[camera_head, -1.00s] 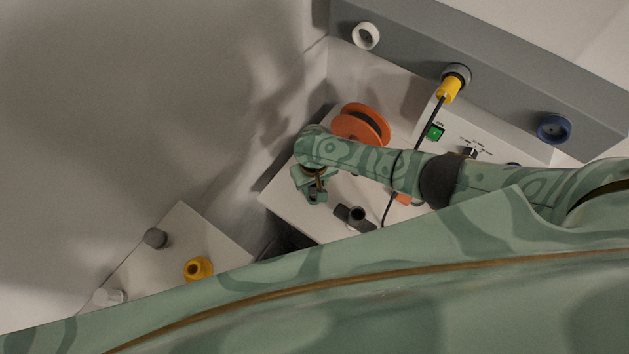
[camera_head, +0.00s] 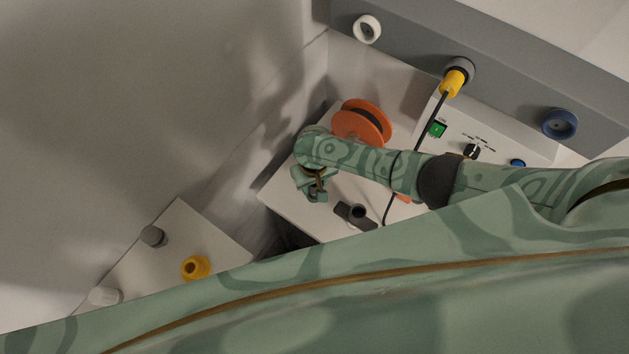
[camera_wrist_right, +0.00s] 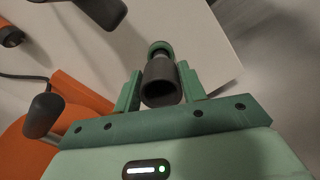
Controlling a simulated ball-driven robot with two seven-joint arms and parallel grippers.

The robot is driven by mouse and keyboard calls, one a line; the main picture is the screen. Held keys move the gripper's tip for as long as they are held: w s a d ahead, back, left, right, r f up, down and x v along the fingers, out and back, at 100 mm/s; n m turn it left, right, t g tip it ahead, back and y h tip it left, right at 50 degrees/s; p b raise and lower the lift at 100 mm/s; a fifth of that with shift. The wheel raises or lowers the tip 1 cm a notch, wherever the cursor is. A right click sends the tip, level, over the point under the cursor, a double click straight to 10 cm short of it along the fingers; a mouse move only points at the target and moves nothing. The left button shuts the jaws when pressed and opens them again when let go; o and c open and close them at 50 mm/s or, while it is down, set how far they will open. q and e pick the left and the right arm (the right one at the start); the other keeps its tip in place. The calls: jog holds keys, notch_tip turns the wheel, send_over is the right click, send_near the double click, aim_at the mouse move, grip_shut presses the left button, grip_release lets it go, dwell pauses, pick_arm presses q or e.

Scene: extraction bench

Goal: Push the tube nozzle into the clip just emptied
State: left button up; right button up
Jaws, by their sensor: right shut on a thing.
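My right gripper (camera_head: 317,194) hangs over the left part of the white bench. In the right wrist view its two green fingers (camera_wrist_right: 160,90) are shut on a dark grey, hollow, cup-like piece, which looks like the nozzle (camera_wrist_right: 159,82). Its open end faces the camera; a narrower neck and a rounded end lie beyond the fingers. In the head view my gripper mostly hides it. A dark holder with a round opening (camera_head: 357,212) lies on the bench to the right of the gripper. I cannot tell which thing is the emptied clip. My left gripper is not in view.
An orange spool (camera_head: 361,122) stands behind my right arm. A grey rail (camera_head: 500,80) carries white and blue fittings and a yellow plug (camera_head: 453,83) with a black cable. A control box (camera_head: 485,138) stands below. A yellow fitting (camera_head: 195,268) sits on a separate left surface.

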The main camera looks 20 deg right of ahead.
jog(key=shift+f, duration=0.4)
jog(key=o, duration=1.2)
jog(key=shift+c, duration=0.2)
notch_tip(320, 180, up, 16)
jog(key=p, duration=0.8)
jog(key=shift+r, duration=0.15)
